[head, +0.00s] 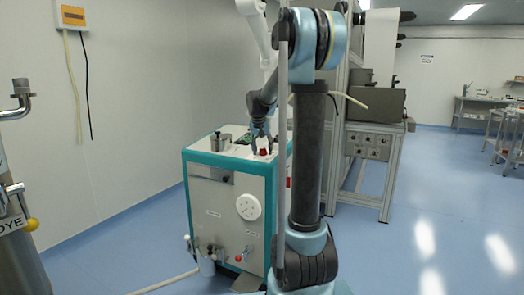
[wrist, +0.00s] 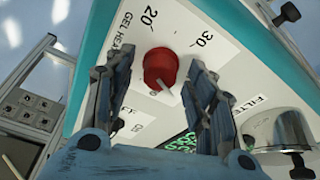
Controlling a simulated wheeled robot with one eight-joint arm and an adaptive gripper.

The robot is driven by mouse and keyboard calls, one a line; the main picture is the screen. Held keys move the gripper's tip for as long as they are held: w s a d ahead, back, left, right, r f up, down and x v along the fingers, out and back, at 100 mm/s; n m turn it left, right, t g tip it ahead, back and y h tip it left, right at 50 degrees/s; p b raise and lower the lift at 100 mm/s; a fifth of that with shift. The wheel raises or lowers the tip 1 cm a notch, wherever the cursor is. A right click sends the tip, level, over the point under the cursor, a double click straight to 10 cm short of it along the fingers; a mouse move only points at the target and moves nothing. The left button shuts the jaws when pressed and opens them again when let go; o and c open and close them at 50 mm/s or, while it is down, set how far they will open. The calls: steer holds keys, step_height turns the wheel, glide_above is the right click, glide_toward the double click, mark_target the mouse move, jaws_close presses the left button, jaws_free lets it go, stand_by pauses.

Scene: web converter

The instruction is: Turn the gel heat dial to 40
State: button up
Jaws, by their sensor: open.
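The gel heat dial is a red round knob (wrist: 158,66) on a white panel with printed numbers 20 and 30 and a partly covered "GEL HEAT" label. A pale mark on the knob's lower edge points down and slightly right in the wrist view, away from 20 and 30. I cannot read a 40 there. My gripper (wrist: 160,80) is open, with one finger on each side of the knob; contact is not clear. In the head view, my gripper (head: 262,143) points down over the red knob (head: 263,152) on top of the white and teal machine (head: 223,192).
A metal cylinder (wrist: 282,133) marked "FILTER" and a green display (wrist: 184,142) lie close to the right finger. Black knobs stand at the panel's edge. In the head view, a grey framed machine (head: 375,140) stands behind; blue floor is open at right.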

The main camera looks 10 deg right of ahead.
steer(key=c, duration=1.1)
steer(key=shift+o, duration=0.2)
steer(key=shift+n+y, duration=0.6)
steer(key=shift+n, duration=2)
steer(key=o, duration=1.1)
steer(key=shift+c, duration=0.2)
